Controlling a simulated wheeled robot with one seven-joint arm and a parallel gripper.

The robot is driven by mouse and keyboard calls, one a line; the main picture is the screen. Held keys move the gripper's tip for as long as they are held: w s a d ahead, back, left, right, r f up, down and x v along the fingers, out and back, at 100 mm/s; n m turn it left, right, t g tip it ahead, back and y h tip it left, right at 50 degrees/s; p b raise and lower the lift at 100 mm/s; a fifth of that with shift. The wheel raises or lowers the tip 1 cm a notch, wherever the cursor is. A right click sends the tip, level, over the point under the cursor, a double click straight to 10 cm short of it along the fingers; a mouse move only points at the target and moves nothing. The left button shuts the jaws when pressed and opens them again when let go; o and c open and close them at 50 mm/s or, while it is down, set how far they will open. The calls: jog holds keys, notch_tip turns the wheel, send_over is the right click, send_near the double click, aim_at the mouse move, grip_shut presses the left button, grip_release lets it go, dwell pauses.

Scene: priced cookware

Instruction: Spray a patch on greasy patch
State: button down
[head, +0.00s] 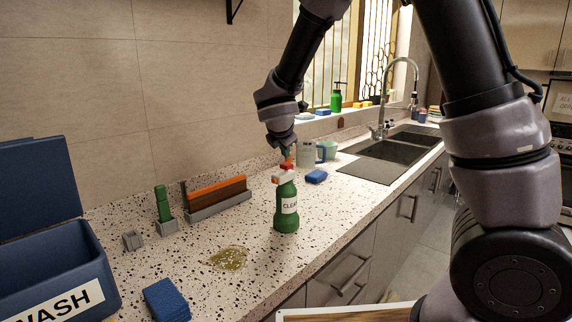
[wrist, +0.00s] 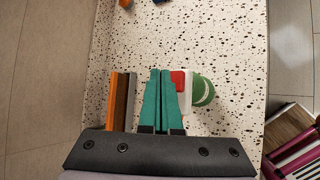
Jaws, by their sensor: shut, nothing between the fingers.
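The green spray bottle (head: 286,208) stands upright on the speckled counter, with a white label and a red and white spray head. It also shows from above in the wrist view (wrist: 202,90). The greasy patch (head: 228,258) is a yellow-brown smear on the counter, left of and nearer than the bottle. My gripper (head: 288,160) is by the bottle's head in the head view, its fingertips partly hidden. In the wrist view its teal fingers (wrist: 161,73) are shut together and empty, just left of the spray head.
A blue bin (head: 50,265) stands at the left, with a blue sponge (head: 166,300) near the front edge. An orange-brown block in a grey holder (head: 218,198) stands by the wall. Another blue sponge (head: 317,176) lies behind the bottle. The sink (head: 385,152) is further back.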

aim_at(285, 165)
jog(key=shift+f, duration=0.15)
dwell(0.5)
jog(key=shift+f, duration=0.3)
jog(key=shift+f, duration=0.55)
dwell(0.7)
jog(key=shift+r, duration=1.05)
jog(key=shift+r, duration=3)
